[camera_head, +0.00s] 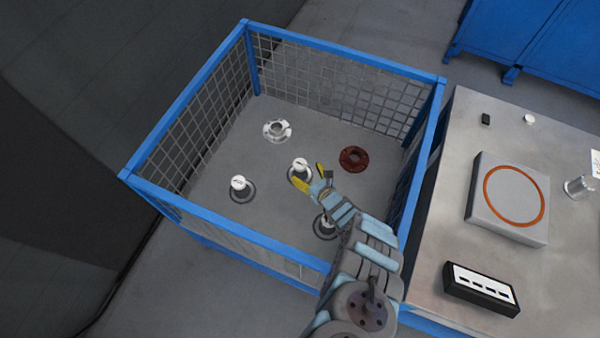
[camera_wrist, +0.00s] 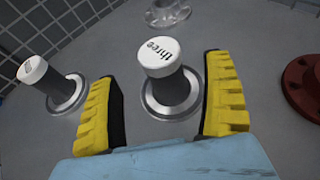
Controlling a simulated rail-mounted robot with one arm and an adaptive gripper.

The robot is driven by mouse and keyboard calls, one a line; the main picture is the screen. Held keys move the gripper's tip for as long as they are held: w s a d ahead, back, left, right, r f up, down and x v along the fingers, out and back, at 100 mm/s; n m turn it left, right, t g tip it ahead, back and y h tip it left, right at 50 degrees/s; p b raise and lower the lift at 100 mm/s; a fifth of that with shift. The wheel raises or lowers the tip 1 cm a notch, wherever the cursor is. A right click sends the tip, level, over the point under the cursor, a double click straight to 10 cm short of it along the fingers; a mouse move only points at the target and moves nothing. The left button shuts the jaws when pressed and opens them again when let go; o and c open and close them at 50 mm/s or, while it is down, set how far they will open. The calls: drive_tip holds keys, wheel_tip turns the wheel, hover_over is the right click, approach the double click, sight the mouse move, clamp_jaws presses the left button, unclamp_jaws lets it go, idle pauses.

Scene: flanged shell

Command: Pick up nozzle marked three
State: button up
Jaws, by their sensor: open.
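The nozzle marked three (camera_wrist: 165,75) stands upright on the crate floor in the wrist view, a grey post on a round flange with a white cap reading "three". It also shows near the middle of the crate in the head view (camera_head: 300,166). My gripper (camera_wrist: 165,100) is open, with one yellow finger on each side of the nozzle and a gap to both. In the head view my gripper (camera_head: 311,180) reaches into the crate over that nozzle, partly hiding its base.
The blue mesh-walled crate (camera_head: 345,49) also holds a second white-capped nozzle (camera_head: 239,188), a pale flanged part (camera_head: 277,131), a dark red flanged part (camera_head: 354,159) and another nozzle (camera_head: 325,227) partly hidden by my arm. A table (camera_head: 440,240) with a grey square block (camera_head: 508,200) stands at right.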

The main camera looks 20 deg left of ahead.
sight(303, 169)
drive_tip(key=b+x, duration=0.1)
drive_tip(key=x, duration=0.1)
drive_tip(key=b+x, duration=0.2)
drive_tip(key=shift+w+a+f, duration=0.1)
drive_tip(key=shift+a+f, duration=0.1)
drive_tip(key=shift+f, duration=0.15)
drive_tip(key=shift+w+a+b, duration=0.35)
drive_tip(key=shift+w+a, duration=0.05)
drive_tip(key=c, duration=1.3)
drive_tip(key=shift+r, duration=0.1)
drive_tip(key=shift+c, duration=0.2)
